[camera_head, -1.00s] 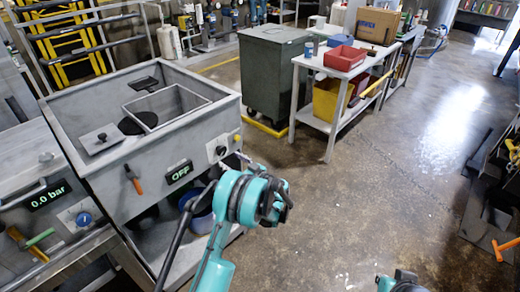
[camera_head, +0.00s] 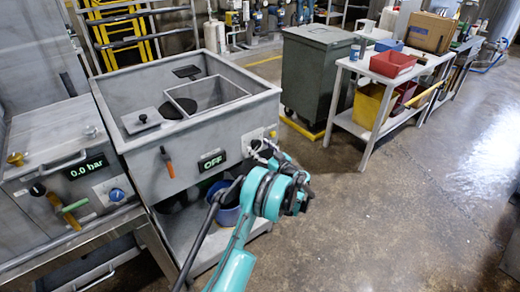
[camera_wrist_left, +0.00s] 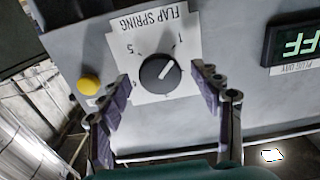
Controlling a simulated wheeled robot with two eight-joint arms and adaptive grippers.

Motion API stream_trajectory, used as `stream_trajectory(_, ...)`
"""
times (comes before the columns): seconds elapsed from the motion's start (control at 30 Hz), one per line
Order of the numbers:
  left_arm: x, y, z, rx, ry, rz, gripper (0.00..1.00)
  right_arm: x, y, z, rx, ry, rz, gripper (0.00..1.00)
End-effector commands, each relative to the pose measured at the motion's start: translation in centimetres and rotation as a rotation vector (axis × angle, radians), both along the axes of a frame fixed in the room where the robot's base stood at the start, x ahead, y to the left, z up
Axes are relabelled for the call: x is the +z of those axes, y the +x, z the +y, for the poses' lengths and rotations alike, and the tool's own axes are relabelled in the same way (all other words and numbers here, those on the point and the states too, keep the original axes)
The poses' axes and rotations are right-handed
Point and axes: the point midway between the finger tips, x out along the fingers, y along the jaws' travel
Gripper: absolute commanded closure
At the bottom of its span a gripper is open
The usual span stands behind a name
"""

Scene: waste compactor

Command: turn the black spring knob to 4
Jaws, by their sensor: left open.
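The black spring knob (camera_wrist_left: 159,73) sits on a white plate (camera_wrist_left: 140,32) lettered FLAP SPRING, which appears upside down in the left wrist view. The knob's white line points up and right, toward the 1; a 5 shows at the upper left of the dial. My left gripper (camera_wrist_left: 160,74) is open, its fingers on either side of the knob in the picture with visible gaps. I cannot tell how far the tips are from the panel. In the head view my left gripper (camera_head: 262,147) is at the machine's front right corner, hiding most of the knob. My right gripper is out of view.
A yellow button (camera_wrist_left: 89,85) is beside the knob plate. A blue tub (camera_head: 224,205) stands below.

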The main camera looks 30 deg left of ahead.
Motion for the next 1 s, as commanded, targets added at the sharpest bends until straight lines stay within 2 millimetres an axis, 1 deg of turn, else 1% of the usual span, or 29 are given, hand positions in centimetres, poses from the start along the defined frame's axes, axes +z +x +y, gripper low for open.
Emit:
stream_trajectory(0.03,0.01,-0.01,-0.02,0.000,0.000,0.000,0.35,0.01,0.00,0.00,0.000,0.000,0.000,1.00)
stream_trajectory(0.07,0.01,0.00,-0.02,0.000,0.000,0.000,0.41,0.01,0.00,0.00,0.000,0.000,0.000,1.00)
stream_trajectory(0.1,0.01,0.00,-0.03,0.000,0.000,0.000,0.51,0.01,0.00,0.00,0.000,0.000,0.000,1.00)
stream_trajectory(0.17,0.01,0.00,-0.03,0.000,0.000,0.000,0.67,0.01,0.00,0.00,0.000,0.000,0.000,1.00)
stream_trajectory(0.2,0.01,-0.01,-0.04,0.000,0.000,0.000,0.78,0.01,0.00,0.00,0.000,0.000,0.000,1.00)
stream_trajectory(0.23,0.00,-0.01,-0.04,0.000,0.000,0.000,0.85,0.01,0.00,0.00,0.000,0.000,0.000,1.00)
stream_trajectory(0.47,0.00,0.00,-0.03,0.000,0.002,0.006,0.85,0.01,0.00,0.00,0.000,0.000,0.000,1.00)
stream_trajectory(0.67,0.00,0.00,-0.03,0.000,0.022,0.054,0.85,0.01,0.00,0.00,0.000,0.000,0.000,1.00)
stream_trajectory(0.87,-0.01,0.00,-0.03,0.000,0.070,0.170,0.85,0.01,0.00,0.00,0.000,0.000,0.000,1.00)
stream_trajectory(1.0,-0.01,0.00,-0.03,0.000,0.117,0.284,0.85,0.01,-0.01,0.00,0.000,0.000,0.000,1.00)
